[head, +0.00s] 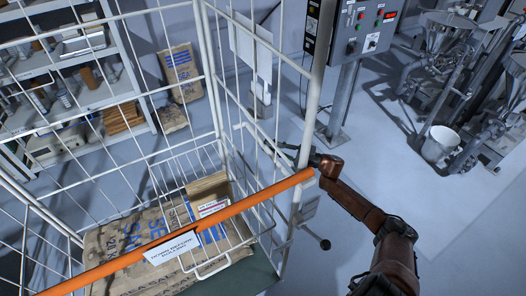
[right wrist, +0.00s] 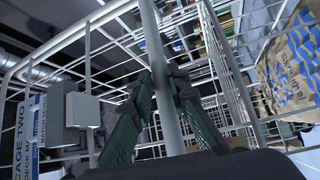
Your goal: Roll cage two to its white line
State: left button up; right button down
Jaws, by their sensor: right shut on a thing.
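Cage two (head: 313,100) is a white wire roll cage that fills the left and middle of the head view. A sign reading "CAGE TWO" (right wrist: 28,130) shows at the left of the right wrist view. My right gripper (head: 297,154) is at the cage's near right corner post. In the right wrist view its green-padded fingers are closed around this white post (right wrist: 153,45). An orange bar (head: 120,258) with a white label crosses the cage front. Sacks (head: 125,235) lie in the cage. My left gripper is out of view. I cannot make out the white line.
Shelving (head: 75,65) with boxes stands behind the cage at left. A control box (head: 362,30) on a grey post stands just beyond the cage. Machinery and a white bucket (head: 440,143) are at the right. Grey floor (head: 385,165) is open between them and the cage.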

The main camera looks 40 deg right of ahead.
jog(key=shift+w+a+r+y, duration=0.2)
jog(key=shift+a+r+y, duration=0.25)
jog(key=shift+r, duration=0.1)
jog(key=shift+a, duration=0.1)
jog(key=c, duration=2.2)
grip_release()
jog(key=shift+w+a+r, duration=0.1)
jog(key=shift+c, duration=0.2)
jog(key=o, duration=0.4)
jog(key=shift+d+h, duration=0.25)
jog(key=shift+s+d+f, duration=0.1)
jog(key=shift+s+f, duration=0.1)
jog(key=shift+f, duration=0.1)
jog(key=v, duration=1.2)
jog(key=shift+r, duration=0.1)
